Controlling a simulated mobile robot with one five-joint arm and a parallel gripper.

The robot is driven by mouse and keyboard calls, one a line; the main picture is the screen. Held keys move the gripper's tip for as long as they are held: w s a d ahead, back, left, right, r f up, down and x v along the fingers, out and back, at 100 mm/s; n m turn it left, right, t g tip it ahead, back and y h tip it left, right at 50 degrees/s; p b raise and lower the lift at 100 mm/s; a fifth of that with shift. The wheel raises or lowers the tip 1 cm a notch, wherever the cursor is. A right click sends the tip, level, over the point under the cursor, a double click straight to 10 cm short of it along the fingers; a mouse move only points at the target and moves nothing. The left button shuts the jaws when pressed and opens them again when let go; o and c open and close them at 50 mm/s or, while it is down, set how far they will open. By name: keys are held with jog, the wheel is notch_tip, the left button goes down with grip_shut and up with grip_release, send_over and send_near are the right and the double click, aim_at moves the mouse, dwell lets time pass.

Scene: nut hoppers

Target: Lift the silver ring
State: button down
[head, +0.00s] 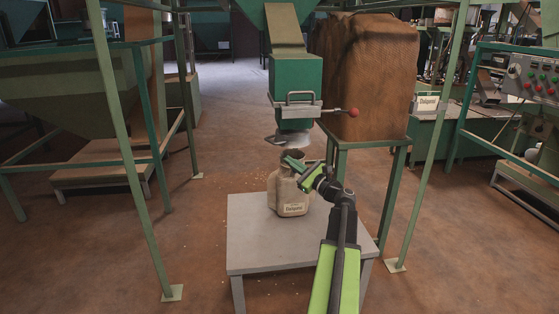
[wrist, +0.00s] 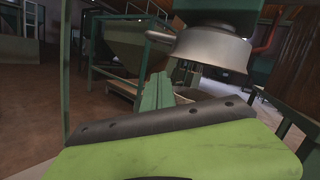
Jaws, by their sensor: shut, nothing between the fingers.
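The silver ring (head: 296,141) sits around the bottom of the green hopper spout (head: 295,88), with a flat grey handle sticking out to its left. In the wrist view the ring (wrist: 212,46) is large, above and right of my fingers, and its handle (wrist: 160,35) points left. My gripper (head: 288,160) is shut and empty, just below the ring and in front of the mouth of a tan sack. My green fingers also show in the wrist view (wrist: 157,92). They look apart from the ring.
The tan sack (head: 292,208) stands upright, labelled, on a grey table (head: 247,238). Green frame posts (head: 128,150) stand on both sides. A large brown sack (head: 370,75) is behind right.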

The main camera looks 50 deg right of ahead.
jog(key=v, duration=0.4)
jog(key=shift+s+f+b, duration=0.15)
jog(key=shift+s+b, duration=0.15)
jog(key=shift+s, duration=0.1)
